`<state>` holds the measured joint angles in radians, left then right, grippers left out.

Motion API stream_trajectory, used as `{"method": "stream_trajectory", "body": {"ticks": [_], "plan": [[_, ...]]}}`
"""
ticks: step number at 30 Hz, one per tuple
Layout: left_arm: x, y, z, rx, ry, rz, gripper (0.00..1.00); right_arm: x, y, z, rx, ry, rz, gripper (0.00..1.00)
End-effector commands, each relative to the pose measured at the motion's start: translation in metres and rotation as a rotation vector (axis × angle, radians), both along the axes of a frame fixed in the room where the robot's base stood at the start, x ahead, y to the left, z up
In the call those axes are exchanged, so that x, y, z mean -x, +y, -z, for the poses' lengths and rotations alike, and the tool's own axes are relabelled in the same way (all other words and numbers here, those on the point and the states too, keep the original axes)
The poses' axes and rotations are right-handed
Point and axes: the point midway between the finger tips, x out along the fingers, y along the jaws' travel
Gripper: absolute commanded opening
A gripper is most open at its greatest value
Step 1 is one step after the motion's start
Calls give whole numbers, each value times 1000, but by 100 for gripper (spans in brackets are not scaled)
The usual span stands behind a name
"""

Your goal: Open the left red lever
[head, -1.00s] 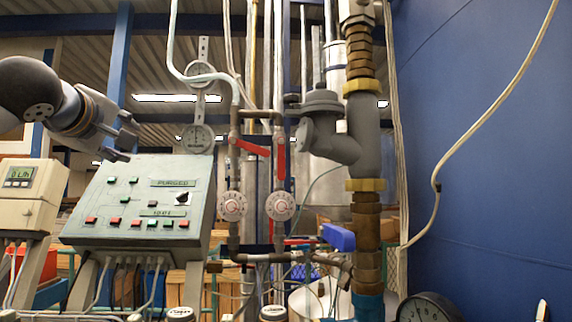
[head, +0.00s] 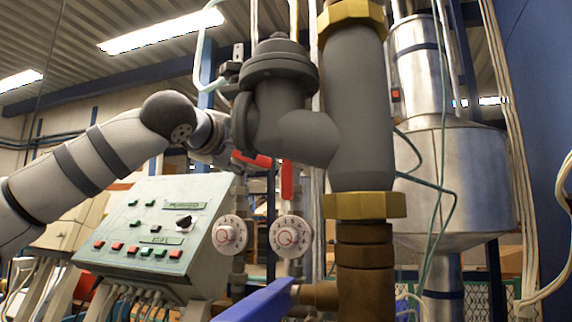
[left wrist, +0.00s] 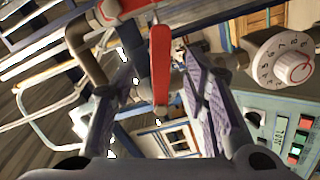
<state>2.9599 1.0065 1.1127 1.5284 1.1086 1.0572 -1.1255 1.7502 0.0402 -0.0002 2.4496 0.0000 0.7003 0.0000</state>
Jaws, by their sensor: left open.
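The left red lever (head: 254,160) shows in the head view behind the big grey valve body, partly hidden by it. The right red lever (head: 287,180) hangs down just to its right. My left gripper (head: 236,138) reaches in from the left at the left lever, its fingertips largely hidden by the grey valve. In the left wrist view, my open left gripper (left wrist: 158,82) has a red lever (left wrist: 160,62) between its two fingers, with gaps visible on both sides. A second red part shows at the top, cut off by the frame. My right gripper is not in view.
The grey valve body (head: 290,105) and brass pipe (head: 364,250) stand close in front. Two white dials (head: 229,235) sit below the levers. The control panel (head: 155,225) lies under my left arm. A blue handle (head: 262,300) juts out in front.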

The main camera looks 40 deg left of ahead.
Motion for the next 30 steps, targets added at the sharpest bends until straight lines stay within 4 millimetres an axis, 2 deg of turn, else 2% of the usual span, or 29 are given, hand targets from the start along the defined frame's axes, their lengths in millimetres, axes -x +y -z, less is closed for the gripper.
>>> {"method": "stream_trajectory", "body": {"ticks": [2, 9, 12, 21, 22, 27, 30], "plan": [[-6, 2, 0, 0, 1, 0, 41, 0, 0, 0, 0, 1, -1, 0], [-52, 16, 1, 1, 3, -2, 41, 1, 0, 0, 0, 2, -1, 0], [-65, 20, 1, 1, 2, -1, 41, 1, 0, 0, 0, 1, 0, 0], [-71, 22, 0, 0, -1, 0, 41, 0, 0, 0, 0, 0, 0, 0], [-71, 22, 0, 0, -1, 0, 39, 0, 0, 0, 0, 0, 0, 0], [-71, 22, 0, 0, -1, 0, 0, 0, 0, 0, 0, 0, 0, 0], [-71, 22, 0, 0, 0, 0, 0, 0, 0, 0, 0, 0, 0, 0]]}}
